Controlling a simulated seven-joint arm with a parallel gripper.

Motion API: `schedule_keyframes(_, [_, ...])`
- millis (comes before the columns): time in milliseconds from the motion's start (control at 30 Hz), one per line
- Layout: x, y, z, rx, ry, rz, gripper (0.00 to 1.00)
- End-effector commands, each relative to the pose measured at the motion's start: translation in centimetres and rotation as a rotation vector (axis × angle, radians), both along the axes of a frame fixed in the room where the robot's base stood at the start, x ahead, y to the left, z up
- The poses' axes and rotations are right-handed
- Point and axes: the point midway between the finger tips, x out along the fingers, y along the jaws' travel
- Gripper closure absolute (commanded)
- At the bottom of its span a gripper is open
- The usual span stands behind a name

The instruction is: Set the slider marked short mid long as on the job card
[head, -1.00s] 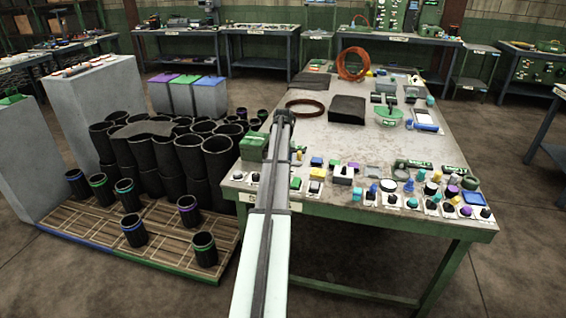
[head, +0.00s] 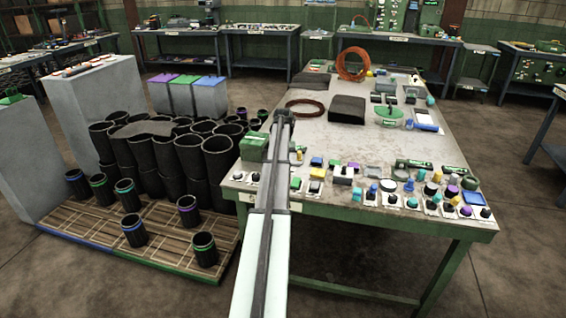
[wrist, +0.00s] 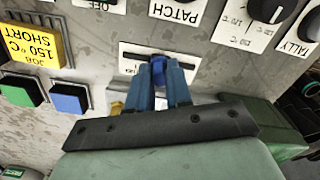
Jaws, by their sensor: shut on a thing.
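My gripper (wrist: 159,78), with two blue fingers, is shut on a blue slider knob (wrist: 158,62) in the wrist view. The knob sits on a white plate (wrist: 131,48) with a dark slot running left to right. The fingers hide part of the plate, and I cannot read its position words. The yellow job card (wrist: 33,42) is at the left, upside down in this view, and reads JOB, 150 °C, SHORT. In the head view my arm hides the gripper and the slider.
A green button (wrist: 20,90) and a blue button (wrist: 69,97) lie left of the gripper. Dials marked PATCH (wrist: 176,10) and TALLY (wrist: 301,38) are beyond the slider. A green block (wrist: 254,118) stands close on the right. Black sleeves (head: 160,160) stand left of the bench.

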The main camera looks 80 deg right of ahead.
Motion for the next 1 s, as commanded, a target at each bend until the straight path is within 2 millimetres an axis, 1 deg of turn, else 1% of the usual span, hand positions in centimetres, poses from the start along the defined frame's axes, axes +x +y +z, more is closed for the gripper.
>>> schedule_keyframes(133, [1.1,-0.1,0.0,0.0,0.0,0.001,1.0])
schedule_keyframes(300, [3.3,-0.1,0.0,0.0,0.0,0.001,1.0])
schedule_keyframes(567, [3.6,0.0,0.0,0.0,-0.004,0.001,1.0])
schedule_keyframes(600, [3.7,0.0,0.0,0.0,-0.004,0.002,0.78])
schedule_keyframes(833, [3.6,0.0,0.0,0.0,-0.002,0.001,0.56])
schedule_keyframes(1000, [3.5,0.0,0.0,-0.001,-0.001,0.001,0.55])
